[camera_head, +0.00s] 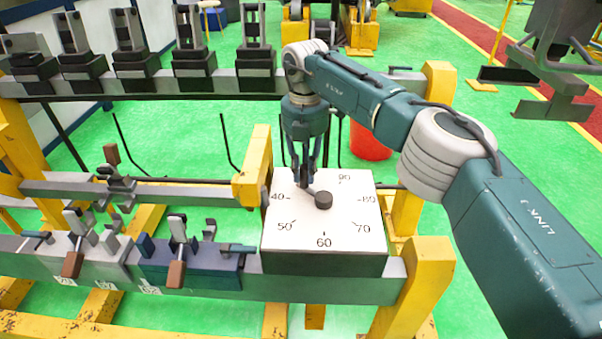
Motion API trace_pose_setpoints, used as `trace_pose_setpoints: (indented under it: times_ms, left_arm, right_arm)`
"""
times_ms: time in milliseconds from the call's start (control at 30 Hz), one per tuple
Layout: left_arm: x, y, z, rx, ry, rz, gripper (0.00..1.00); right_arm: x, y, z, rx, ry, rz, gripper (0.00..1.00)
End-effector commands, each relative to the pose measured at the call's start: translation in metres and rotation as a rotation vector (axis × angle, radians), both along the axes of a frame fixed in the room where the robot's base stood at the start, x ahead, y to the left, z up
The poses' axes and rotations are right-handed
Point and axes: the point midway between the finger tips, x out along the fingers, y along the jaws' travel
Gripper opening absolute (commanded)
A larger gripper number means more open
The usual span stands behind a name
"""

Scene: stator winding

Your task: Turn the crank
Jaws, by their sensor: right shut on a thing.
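The crank has a dark round hub (323,200) at the middle of a white dial plate (290,226) with printed numbers such as 40, 50, 60 and 70. A short crank arm runs from the hub up and left to my right gripper. My right gripper (304,182) points down over the upper left part of the dial and is shut on the crank's handle, which its fingers mostly hide. My right arm reaches in from the right. My left gripper is not in view.
The dial box sits on a grey beam of a yellow frame (425,285). Clamps with brown handles (176,274) stand left of it. A rail with several dark fixtures (193,62) runs behind. A red bucket (371,139) stands on the green floor behind the dial.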

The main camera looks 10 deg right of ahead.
Motion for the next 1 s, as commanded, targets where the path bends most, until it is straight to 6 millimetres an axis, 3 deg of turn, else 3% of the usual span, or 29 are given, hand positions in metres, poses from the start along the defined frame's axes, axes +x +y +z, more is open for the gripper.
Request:
trace_pose_setpoints:
  times_ms: [400,1000]
  left_arm:
    - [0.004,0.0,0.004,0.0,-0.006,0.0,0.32]
    - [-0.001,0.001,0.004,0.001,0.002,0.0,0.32]
  right_arm:
    - [0.012,-0.013,0.005,0.001,-0.012,-0.228,0.0]
    - [0.013,-0.015,0.004,0.001,-0.012,-0.272,0.0]
